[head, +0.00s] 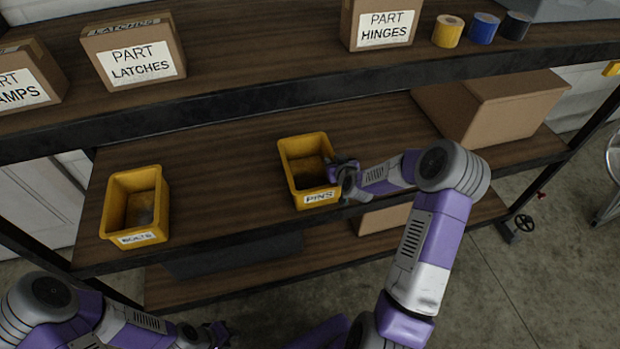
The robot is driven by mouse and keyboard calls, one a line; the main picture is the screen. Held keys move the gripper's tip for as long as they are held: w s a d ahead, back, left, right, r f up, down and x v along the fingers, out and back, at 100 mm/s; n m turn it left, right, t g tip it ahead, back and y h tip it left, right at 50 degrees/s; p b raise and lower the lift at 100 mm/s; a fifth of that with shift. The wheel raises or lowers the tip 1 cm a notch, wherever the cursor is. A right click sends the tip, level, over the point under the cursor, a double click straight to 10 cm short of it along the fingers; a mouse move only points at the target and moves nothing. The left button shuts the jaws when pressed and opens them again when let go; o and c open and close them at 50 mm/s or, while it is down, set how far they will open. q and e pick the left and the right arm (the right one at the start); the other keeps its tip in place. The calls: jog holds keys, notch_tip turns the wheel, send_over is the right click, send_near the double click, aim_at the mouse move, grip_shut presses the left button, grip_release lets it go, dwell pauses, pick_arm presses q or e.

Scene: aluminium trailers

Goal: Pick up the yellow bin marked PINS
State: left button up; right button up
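The yellow bin marked PINS (298,150) sits upright on the middle shelf, close to its front edge, with its white label facing me. My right gripper (342,174) is at the bin's right wall near the front corner. Its fingers are small and partly hidden against the bin, so I cannot tell whether they are closed on the wall. My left gripper (219,334) is low at the bottom of the view, in front of the shelving and away from the bin. Its finger opening is too small and dark to make out.
A second yellow bin marked BOLTS (152,204) stands left on the same middle shelf (220,170). A cardboard box (490,105) is at the right. Shelf between the two bins is clear.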

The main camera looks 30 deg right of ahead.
jog(key=shift+w+f, duration=0.1)
jog(key=shift+w, duration=0.1)
grip_shut()
dwell(1.2)
